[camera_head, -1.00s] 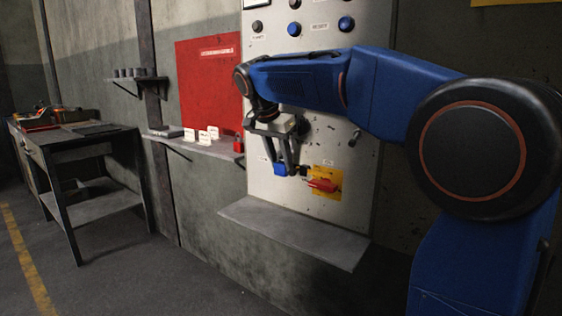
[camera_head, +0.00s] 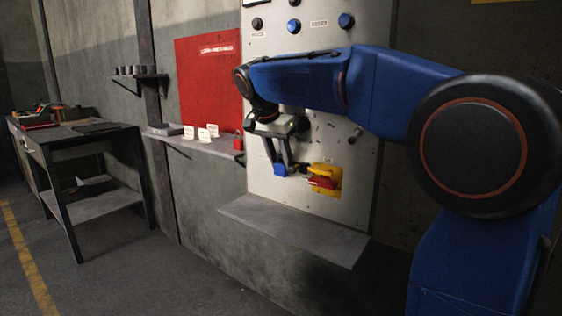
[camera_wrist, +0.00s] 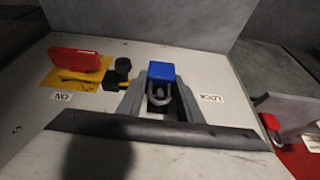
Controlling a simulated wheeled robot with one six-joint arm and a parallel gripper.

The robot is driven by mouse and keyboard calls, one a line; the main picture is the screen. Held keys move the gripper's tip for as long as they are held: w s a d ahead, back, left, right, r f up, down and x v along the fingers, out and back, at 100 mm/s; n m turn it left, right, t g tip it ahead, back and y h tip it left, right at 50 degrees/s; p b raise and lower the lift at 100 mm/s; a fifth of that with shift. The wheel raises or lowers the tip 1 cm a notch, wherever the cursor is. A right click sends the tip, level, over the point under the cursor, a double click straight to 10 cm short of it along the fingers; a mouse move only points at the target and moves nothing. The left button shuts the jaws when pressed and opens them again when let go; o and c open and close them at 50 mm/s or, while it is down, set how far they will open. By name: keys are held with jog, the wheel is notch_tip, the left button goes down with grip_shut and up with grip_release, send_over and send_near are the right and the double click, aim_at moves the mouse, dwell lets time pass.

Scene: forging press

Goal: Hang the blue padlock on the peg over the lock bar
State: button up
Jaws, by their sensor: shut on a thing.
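My gripper (camera_head: 279,162) is shut on the blue padlock (camera_head: 280,169) in front of the pale control panel. In the wrist view the blue padlock (camera_wrist: 161,72) sits between the tips of my gripper (camera_wrist: 161,88), with its grey shackle pointing toward the camera. A black lock bar piece (camera_wrist: 118,72) lies just left of the padlock in the wrist view, beside the red switch handle (camera_wrist: 75,62) on its yellow plate.
A grey ledge (camera_head: 290,232) juts out below the panel. A red padlock (camera_head: 238,141) and white cards (camera_head: 208,132) stand on the shelf to the left. A metal workbench (camera_head: 75,140) is at the far left. Knobs (camera_head: 294,26) sit higher on the panel.

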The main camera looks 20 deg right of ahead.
dwell(0.3)
jog(key=o, duration=1.2)
jog(key=shift+s+a+f, duration=0.15)
jog(key=shift+s+a, duration=0.6)
jog(key=shift+a, duration=0.3)
jog(key=shift+s+a, duration=0.1)
jog(key=shift+s+a, duration=0.2)
jog(key=shift+a, duration=0.1)
jog(key=s+a, duration=0.1)
jog(key=a, duration=0.1)
jog(key=s+a, duration=0.3)
jog(key=a, duration=0.1)
jog(key=shift+s+a, duration=0.2)
jog(key=shift+s, duration=0.15)
